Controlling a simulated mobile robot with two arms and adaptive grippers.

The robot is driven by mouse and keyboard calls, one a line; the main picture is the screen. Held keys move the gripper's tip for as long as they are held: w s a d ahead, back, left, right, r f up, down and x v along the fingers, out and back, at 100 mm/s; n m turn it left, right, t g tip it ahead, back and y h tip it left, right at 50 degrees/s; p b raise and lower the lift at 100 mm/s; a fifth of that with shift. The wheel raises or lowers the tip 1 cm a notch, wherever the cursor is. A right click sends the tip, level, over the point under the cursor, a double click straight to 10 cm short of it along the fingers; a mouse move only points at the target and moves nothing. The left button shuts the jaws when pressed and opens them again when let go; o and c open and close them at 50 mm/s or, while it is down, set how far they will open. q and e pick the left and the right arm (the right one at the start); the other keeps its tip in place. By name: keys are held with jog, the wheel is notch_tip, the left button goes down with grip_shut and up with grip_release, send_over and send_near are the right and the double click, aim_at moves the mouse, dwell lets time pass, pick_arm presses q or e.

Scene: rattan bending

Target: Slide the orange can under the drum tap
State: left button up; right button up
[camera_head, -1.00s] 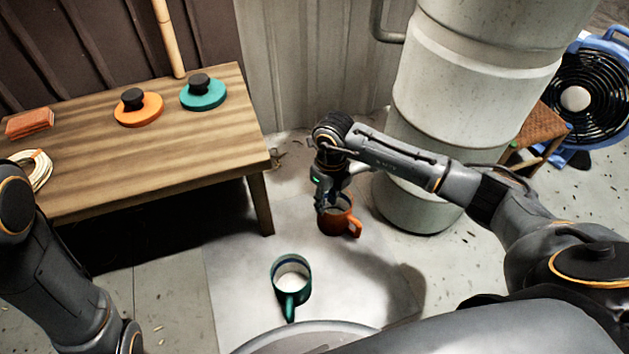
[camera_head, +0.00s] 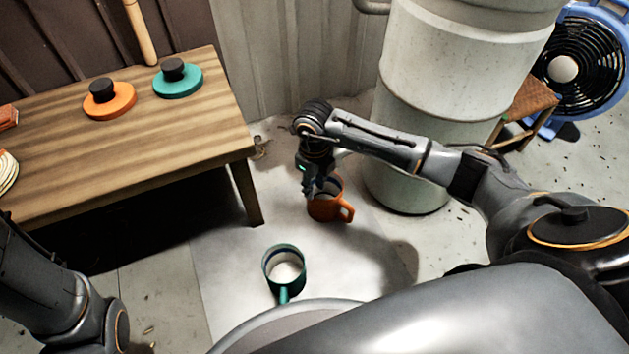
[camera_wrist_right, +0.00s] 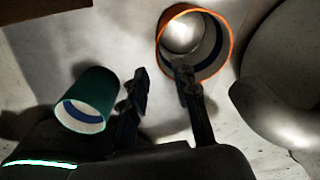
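The orange can (camera_head: 325,207) stands on the pale floor, its handle toward the lower right. My right gripper (camera_head: 314,190) reaches down at its upper left side and partly hides it. In the wrist view, the fingers of my right gripper (camera_wrist_right: 161,85) are apart. One overlaps the near rim of the orange can (camera_wrist_right: 232,40); the other is left of it. I cannot tell whether they touch it. The white drum (camera_head: 455,60) stands behind, right of the can. I cannot identify its tap. My left arm shows at lower left; its gripper is out of view.
A green can (camera_head: 285,268) with a white inside stands nearer; it also shows in the wrist view (camera_wrist_right: 93,90). A wooden table (camera_head: 120,150) is at left, with orange and teal lids. A stool (camera_head: 530,105) and blue fan (camera_head: 580,65) are behind right.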

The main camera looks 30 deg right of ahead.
jog(key=b, duration=0.6)
send_over(314, 218)
notch_tip(314, 218, down, 10)
jog(key=shift+r, duration=0.1)
grip_shut()
